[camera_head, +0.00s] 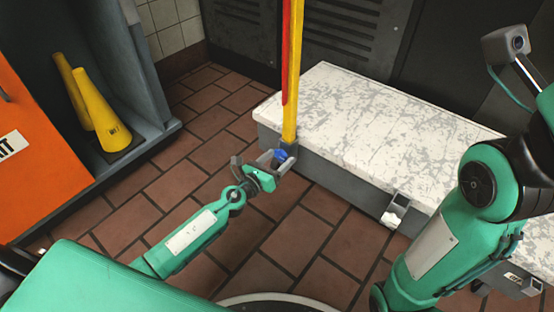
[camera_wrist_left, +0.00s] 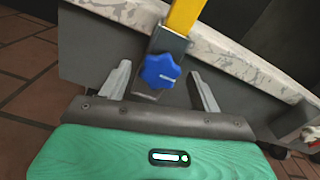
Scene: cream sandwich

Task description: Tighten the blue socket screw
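The blue socket screw (camera_wrist_left: 160,71) is a star-shaped knob on a grey socket (camera_wrist_left: 170,42) that holds the foot of a yellow pole (camera_wrist_left: 184,15). In the head view the blue screw (camera_head: 281,156) sits at the base of the yellow pole (camera_head: 292,70), at the near left corner of the white-topped bench. My left gripper (camera_head: 275,160) is open in front of the socket. In the left wrist view its two fingers (camera_wrist_left: 160,88) stand apart, one on each side of the knob, with visible gaps. My right arm comes in from the right; its gripper is not in view.
The bench (camera_head: 370,125) has a worn white top and grey sides. A second, empty-looking socket (camera_head: 395,210) is on its front side. Yellow cones (camera_head: 98,110) stand in a dark cabinet at left beside an orange panel (camera_head: 35,150). Brown tiled floor (camera_head: 290,240) lies open in front.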

